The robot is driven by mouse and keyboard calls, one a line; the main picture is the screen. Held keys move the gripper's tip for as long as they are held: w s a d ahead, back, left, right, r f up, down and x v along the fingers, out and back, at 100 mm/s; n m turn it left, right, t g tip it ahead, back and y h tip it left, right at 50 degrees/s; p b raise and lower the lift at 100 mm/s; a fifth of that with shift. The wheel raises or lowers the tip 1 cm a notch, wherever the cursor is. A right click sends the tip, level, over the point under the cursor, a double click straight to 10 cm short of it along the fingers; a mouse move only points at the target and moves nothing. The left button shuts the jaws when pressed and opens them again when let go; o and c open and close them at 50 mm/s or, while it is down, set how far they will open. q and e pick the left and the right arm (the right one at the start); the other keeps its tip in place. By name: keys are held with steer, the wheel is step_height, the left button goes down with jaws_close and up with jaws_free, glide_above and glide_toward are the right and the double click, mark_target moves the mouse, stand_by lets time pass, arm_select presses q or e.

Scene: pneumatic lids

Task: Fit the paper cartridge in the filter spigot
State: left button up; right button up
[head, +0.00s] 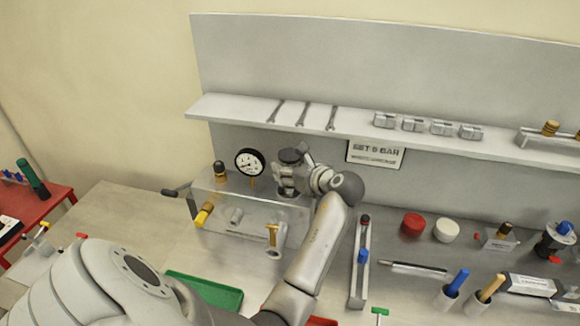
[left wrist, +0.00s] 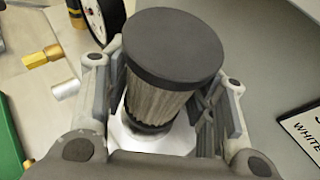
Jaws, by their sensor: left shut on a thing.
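The paper cartridge (left wrist: 155,95), a pleated grey-brown cylinder with a dark round cap, stands between the fingers of my left gripper (left wrist: 168,80) in the left wrist view. The fingers are shut on its sides. Its dark cap (head: 291,156) shows in the head view above the bench-top manifold block, with my left gripper (head: 290,172) around it. A pale round fitting (left wrist: 145,138), perhaps the filter spigot, lies under the cartridge's lower end. I cannot tell whether the two touch or are seated. My right gripper is not in view.
A pressure gauge (head: 250,162) stands just left of the cartridge. A brass fitting (head: 204,214) projects from the block's front. A shelf (head: 225,106) with wrenches runs above. A green tray (head: 205,291) lies in front; red and white caps sit to the right.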

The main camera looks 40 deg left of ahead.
arm_select(q)
steer(key=shift+f, duration=1.5)
steer(key=o, duration=1.1)
steer(key=v, duration=0.7)
steer(key=shift+s+d, duration=0.1)
steer(key=shift+d, duration=0.15)
